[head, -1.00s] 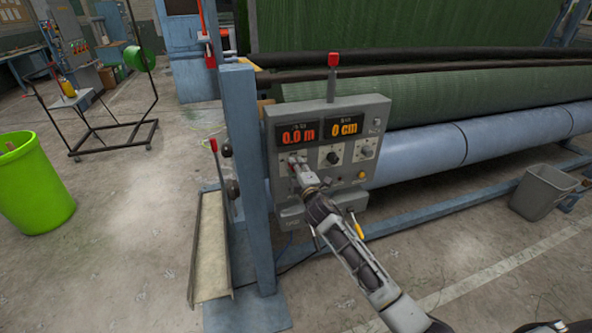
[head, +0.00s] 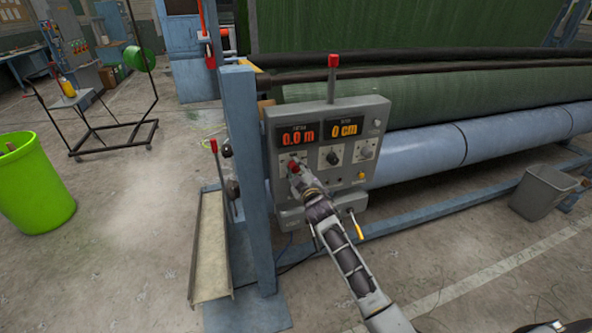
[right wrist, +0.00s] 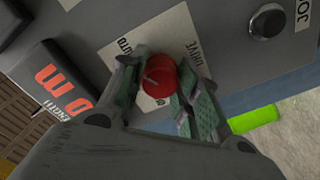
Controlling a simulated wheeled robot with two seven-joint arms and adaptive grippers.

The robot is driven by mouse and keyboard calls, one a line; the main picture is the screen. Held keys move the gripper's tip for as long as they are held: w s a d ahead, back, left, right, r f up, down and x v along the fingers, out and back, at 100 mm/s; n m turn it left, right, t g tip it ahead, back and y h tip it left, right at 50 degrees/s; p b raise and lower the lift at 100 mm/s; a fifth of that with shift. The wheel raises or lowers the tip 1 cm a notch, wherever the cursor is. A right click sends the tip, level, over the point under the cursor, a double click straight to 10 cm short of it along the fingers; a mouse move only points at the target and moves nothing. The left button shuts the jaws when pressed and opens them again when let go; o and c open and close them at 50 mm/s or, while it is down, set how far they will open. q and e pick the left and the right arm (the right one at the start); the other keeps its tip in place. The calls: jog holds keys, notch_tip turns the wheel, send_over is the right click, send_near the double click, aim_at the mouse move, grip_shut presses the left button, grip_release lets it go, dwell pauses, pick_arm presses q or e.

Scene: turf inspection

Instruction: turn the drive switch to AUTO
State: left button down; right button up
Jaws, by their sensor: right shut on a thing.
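The grey control box (head: 374,113) stands on a blue post, with two orange displays above a row of knobs. The drive switch is a red knob (head: 294,167) on a white plate at the lower left of the box. In the right wrist view the red knob (right wrist: 159,76) sits between the fingers of my right gripper (right wrist: 155,95), near the words AUTO and DRIVE. My right gripper (head: 299,178) is shut on the knob, and its fingers cover part of the plate. My left gripper is not in view.
A yellow-tipped lever (head: 357,228) hangs below the box. A green bin (head: 32,190) stands at the left, a grey bin (head: 543,192) at the right. A roll of green turf lies behind.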

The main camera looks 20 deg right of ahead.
jog(key=shift+f, duration=0.15)
jog(key=o, duration=1)
jog(key=shift+s, duration=0.1)
jog(key=shift+s+d, duration=0.15)
jog(key=shift+s, duration=2.85)
jog(key=shift+s+d, duration=0.1)
jog(key=shift+s, duration=2.85)
